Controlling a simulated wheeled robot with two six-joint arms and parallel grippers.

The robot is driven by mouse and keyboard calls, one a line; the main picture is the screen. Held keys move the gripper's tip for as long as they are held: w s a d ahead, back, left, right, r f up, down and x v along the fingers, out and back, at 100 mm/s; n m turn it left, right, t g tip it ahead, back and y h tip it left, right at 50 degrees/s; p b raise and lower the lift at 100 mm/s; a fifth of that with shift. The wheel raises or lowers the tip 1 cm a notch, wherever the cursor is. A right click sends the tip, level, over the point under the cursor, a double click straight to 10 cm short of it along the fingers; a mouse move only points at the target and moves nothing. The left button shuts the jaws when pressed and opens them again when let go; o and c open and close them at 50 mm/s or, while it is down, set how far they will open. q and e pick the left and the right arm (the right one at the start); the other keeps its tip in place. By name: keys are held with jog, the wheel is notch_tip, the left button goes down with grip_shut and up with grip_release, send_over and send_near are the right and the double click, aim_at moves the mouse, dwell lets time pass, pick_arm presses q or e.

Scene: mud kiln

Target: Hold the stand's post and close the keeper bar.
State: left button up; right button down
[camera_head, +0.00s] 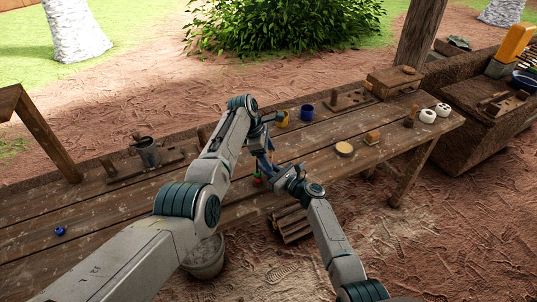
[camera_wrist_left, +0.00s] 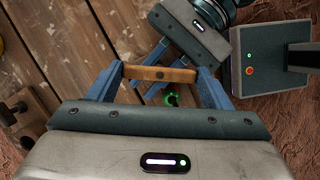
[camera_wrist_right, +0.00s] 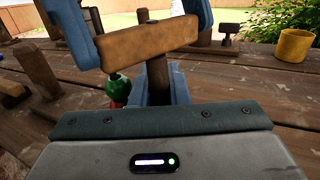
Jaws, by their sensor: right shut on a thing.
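The wooden keeper bar (camera_wrist_right: 135,42) lies slightly tilted across the stand's post (camera_wrist_right: 157,80) in the right wrist view. In the head view my arms largely hide the stand.
A green and red object (camera_wrist_right: 118,90) stands close beside the post. A yellow cup (camera_head: 282,118) and a blue cup (camera_head: 307,112) stand behind the grippers. A round wooden disc (camera_head: 344,149) lies to the right.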

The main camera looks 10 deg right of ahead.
pick_arm(q)
jog(key=c, duration=0.4)
jog(key=shift+m+g, duration=0.3)
jog(key=shift+m, duration=0.5)
jog(key=o, duration=1)
jog(key=shift+r, duration=0.1)
jog(key=v, duration=1.1)
jog(key=shift+r, duration=0.4)
jog(key=shift+w, duration=0.1)
